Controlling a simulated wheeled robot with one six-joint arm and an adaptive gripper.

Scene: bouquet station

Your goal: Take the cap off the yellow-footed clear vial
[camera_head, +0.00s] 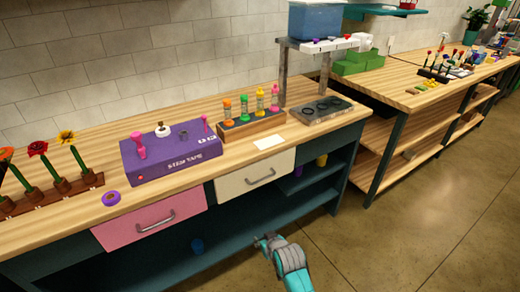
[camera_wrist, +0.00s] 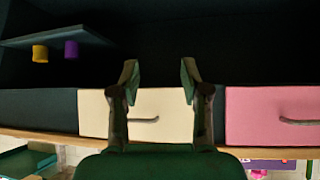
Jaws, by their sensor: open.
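Several small clear vials with coloured caps stand upright in a wooden rack (camera_head: 252,125) on the bench in the head view. My gripper (camera_head: 264,241) is low in front of the bench, below and well apart from the rack. In the wrist view my gripper (camera_wrist: 159,72) is open and empty, facing the drawer fronts; no vial shows there.
A purple tape station (camera_head: 172,155) stands left of the rack, a dark plate (camera_head: 321,110) right of it. A white card (camera_head: 269,142) lies in front. Cream (camera_head: 255,178) and pink (camera_head: 150,222) drawers are shut. The floor (camera_head: 400,225) to the right is clear.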

